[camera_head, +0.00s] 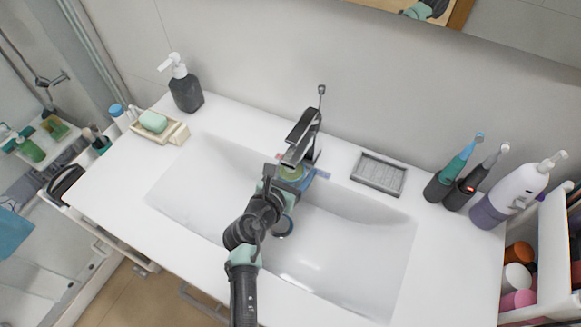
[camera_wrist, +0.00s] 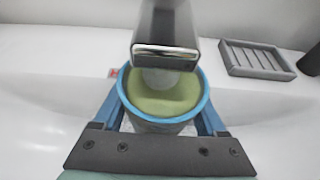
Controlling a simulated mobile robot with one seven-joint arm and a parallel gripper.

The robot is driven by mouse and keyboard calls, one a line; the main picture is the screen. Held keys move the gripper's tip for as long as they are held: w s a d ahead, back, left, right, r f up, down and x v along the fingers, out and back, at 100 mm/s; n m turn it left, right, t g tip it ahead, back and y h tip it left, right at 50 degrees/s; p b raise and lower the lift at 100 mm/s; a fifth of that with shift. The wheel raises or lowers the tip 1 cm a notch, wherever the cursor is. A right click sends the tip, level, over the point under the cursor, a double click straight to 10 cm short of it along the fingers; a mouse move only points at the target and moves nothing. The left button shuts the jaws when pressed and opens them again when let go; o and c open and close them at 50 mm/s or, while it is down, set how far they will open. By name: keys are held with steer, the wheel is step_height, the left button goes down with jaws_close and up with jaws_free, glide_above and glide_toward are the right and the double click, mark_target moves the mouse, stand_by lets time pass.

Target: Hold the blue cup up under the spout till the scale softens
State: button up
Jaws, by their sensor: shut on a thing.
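The blue cup (camera_wrist: 160,122) is between the two fingers of my gripper (camera_wrist: 160,104), which is shut on it. The cup is roughly upright and holds a yellow-green liquid. The dark tap spout (camera_wrist: 166,40) comes down over the cup's mouth, and its round grey tip shows inside the rim. I cannot tell whether the tip dips into the liquid. In the head view the spout (camera_head: 300,135) reaches over the sink, with the cup (camera_head: 291,173) and my gripper (camera_head: 290,178) right beneath it. My arm hides part of them. Scale on the spout is too small to make out.
The white sink basin (camera_head: 350,235) lies below. A grey soap dish (camera_head: 378,173) is to the right, with toothbrushes (camera_head: 465,180) and a white pump bottle (camera_head: 510,195) beyond. A dark soap dispenser (camera_head: 185,90) and green soap (camera_head: 153,121) stand left.

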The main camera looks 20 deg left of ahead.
steer(key=shift+f+b, duration=0.55)
steer(key=shift+f, duration=0.35)
steer(key=shift+s, duration=0.1)
steer(key=s+d+p, duration=0.3)
steer(key=s+d, duration=0.1)
steer(key=s, duration=0.3)
steer(key=shift+s+p, duration=0.4)
stand_by(1.2)
steer(key=shift+s+d+r, duration=0.1)
steer(key=s+d+r+p, duration=0.2)
steer(key=s+r+p, duration=0.2)
steer(key=r+p, duration=0.2)
steer(key=shift+s+p, duration=0.15)
steer(key=shift+p, duration=0.35)
stand_by(0.8)
steer(key=shift+d+f, duration=0.1)
steer(key=shift+d, duration=0.05)
stand_by(0.5)
